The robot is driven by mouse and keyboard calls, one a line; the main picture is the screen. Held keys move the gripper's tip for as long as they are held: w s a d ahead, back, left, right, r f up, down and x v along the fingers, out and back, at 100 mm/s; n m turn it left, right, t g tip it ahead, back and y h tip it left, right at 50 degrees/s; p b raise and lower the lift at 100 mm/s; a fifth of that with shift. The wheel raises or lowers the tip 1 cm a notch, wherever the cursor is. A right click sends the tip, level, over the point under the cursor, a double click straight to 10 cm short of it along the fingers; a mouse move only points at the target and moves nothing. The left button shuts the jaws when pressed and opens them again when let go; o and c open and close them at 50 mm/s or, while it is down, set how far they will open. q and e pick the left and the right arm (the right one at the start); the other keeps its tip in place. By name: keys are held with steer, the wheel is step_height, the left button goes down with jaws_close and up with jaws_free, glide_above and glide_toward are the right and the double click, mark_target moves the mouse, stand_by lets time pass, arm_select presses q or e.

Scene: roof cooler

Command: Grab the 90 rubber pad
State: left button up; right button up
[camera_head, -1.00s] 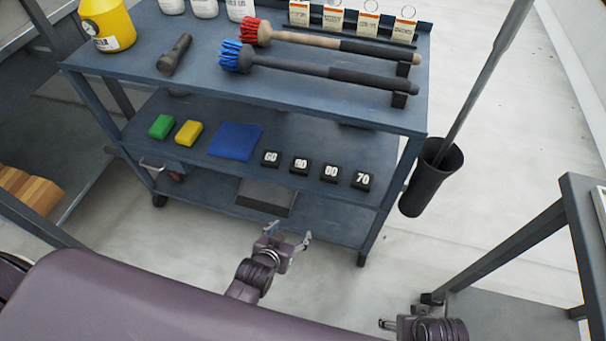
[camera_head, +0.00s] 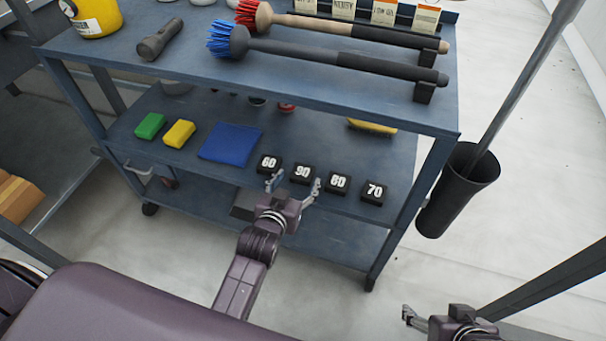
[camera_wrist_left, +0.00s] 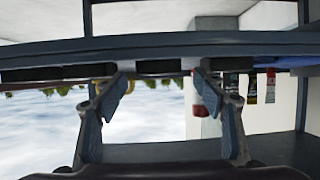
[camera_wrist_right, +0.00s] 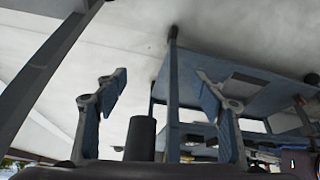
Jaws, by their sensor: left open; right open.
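The black 90 pad (camera_head: 302,173) lies on the cart's middle shelf, its white number facing up, in a row with other numbered pads. My left gripper (camera_head: 295,185) is open at the shelf's front edge, its fingertips spread on either side just in front of the 90 pad. In the left wrist view, dark blocks line the shelf edge, and one dark block (camera_wrist_left: 158,66) shows between the open fingers (camera_wrist_left: 162,82); no numbers are readable there. Nothing is held. My right gripper (camera_head: 408,314) is open and empty at lower right, away from the pads.
Beside the 90 pad are a 60 pad (camera_head: 269,163), a pad reading 60 or 80 (camera_head: 338,183) and a 70 pad (camera_head: 374,192). A blue cloth (camera_head: 230,143), yellow sponge (camera_head: 180,134) and green sponge (camera_head: 150,126) lie left. The top shelf (camera_head: 300,75) overhangs behind.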

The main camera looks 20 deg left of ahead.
mark_target(303, 171)
arm_select(q)
steer(key=b+x, duration=0.2)
steer(key=x, duration=0.2)
steer(key=shift+w+d, duration=0.1)
steer(key=shift+w, duration=0.4)
steer(key=c, duration=1.3)
arm_select(e)
steer(key=w+a+r+t+y, duration=0.1)
steer(key=w+a+r+t, duration=0.2)
steer(key=w, duration=0.7)
step_height(303, 171, up, 3)
steer(key=t, duration=0.2)
steer(key=shift+a+t+y, duration=0.2)
steer(key=shift+t+y, duration=0.1)
arm_select(q)
steer(key=shift+r, duration=0.1)
arm_select(e)
steer(key=shift+r, duration=0.1)
